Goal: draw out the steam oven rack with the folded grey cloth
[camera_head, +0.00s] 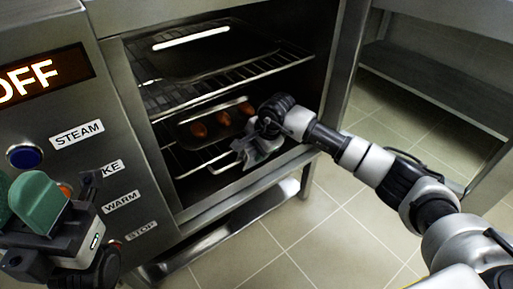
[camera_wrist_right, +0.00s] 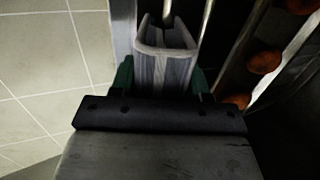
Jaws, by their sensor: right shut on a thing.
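The folded grey cloth (camera_head: 262,148) is at the front of the lower steam oven rack (camera_head: 205,165), inside the open oven. My right gripper (camera_head: 248,146) reaches into the oven mouth and is shut on the cloth. In the right wrist view the striped cloth (camera_wrist_right: 166,62) sits between the green fingers of my right gripper (camera_wrist_right: 163,82), with metal rack bars running up from it. Whether the cloth wraps fully around the rack's front bar is hidden. My left gripper (camera_head: 30,205) is by the control panel at the lower left; its jaw gap does not show clearly.
A tray (camera_head: 183,131) with several brown-orange items sits on the lower rack. An upper rack (camera_head: 160,100) holds a dark pan (camera_head: 215,55). The oven's front edge (camera_head: 245,185) lies below my right gripper. Tiled floor (camera_head: 320,225) is open in front.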

